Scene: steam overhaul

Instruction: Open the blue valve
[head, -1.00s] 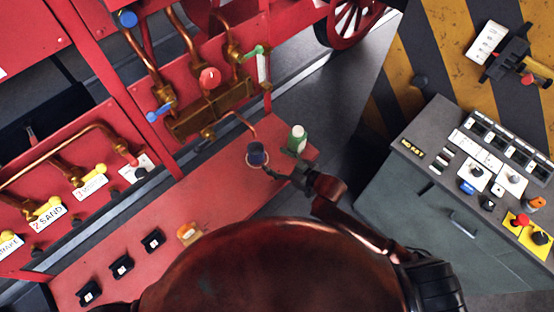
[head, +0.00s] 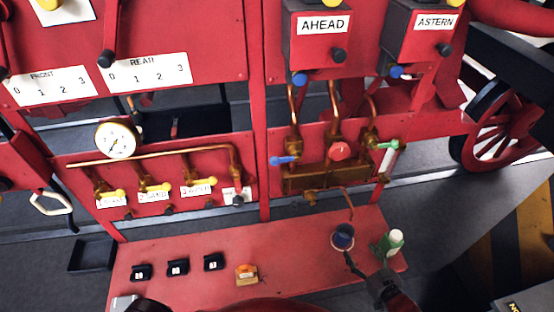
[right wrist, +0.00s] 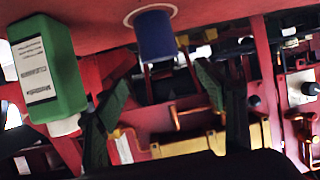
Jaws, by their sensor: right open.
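The blue-handled valve (head: 284,160) is at the left end of the brass block on the red panel. Its handle sticks out to the left. My right gripper (head: 362,268) is low on the right, over the red bench, well below and right of the blue handle. It is open, with its fingers beside the dark blue cup (head: 343,236). In the right wrist view, the gripper's two fingers (right wrist: 165,85) stand apart with nothing seen held between them. The blue handle cannot be made out there. My left gripper is not in view.
A green bottle (head: 391,242) stands right of the cup, close to my right gripper; it also shows in the right wrist view (right wrist: 48,68). A red knob (head: 340,151) and a green handle (head: 388,145) neighbour the blue one. Black blocks (head: 177,267) line the red bench (head: 290,262).

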